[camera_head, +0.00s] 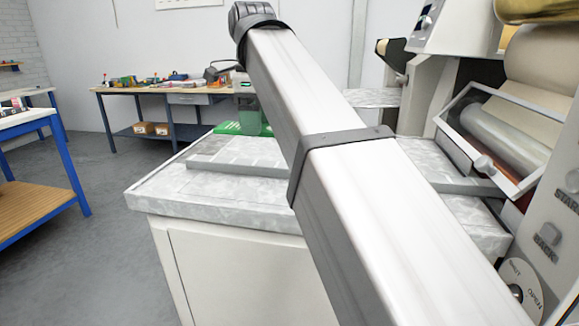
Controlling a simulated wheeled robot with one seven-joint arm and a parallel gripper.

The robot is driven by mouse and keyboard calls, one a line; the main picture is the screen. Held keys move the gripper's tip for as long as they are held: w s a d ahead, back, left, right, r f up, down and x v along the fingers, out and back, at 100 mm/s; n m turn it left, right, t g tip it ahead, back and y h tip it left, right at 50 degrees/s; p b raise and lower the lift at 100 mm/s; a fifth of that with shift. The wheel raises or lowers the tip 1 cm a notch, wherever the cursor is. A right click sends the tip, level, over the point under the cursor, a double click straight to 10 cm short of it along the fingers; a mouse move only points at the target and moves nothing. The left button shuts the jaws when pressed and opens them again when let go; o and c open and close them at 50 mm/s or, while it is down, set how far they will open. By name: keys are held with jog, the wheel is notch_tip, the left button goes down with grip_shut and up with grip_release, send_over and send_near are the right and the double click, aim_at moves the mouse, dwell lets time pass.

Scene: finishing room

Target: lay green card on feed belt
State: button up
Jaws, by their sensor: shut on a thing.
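My arm crosses the picture and hides much of the middle. My gripper (246,100) shows only in part, to the left of the arm; its fingertips are not clear. It is shut on a green card (228,128), of which a green edge shows low at the far side of the worktop. Whether the card touches the surface under it is hidden. The feed belt appears to be the flat grey strip (240,150) on the mottled worktop, running behind my arm toward the roller machine at right; the card is at its far side.
The roller machine (480,125) with a tilted clear guard and buttons stands close at right. The pale cabinet (230,265) carries the worktop (165,193). A blue-legged bench (40,205) stands at left, a tool bench (150,88) at the back. The floor between is clear.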

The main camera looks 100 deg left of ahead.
jog(key=shift+s+d+r, duration=0.1)
jog(key=shift+s+d, duration=0.05)
jog(key=shift+s, duration=0.3)
jog(key=w+a+f, duration=0.2)
jog(key=a, duration=0.1)
jog(key=w+a+f, duration=0.2)
jog(key=a, duration=0.1)
jog(key=w+a+f, duration=0.2)
jog(key=a+f, duration=0.1)
jog(key=shift+w+a, duration=0.1)
jog(key=shift+a, duration=0.1)
jog(key=shift+f, duration=2)
jog(key=shift+f, duration=0.35)
jog(key=o, duration=0.9)
notch_tip(320, 180, up, 13)
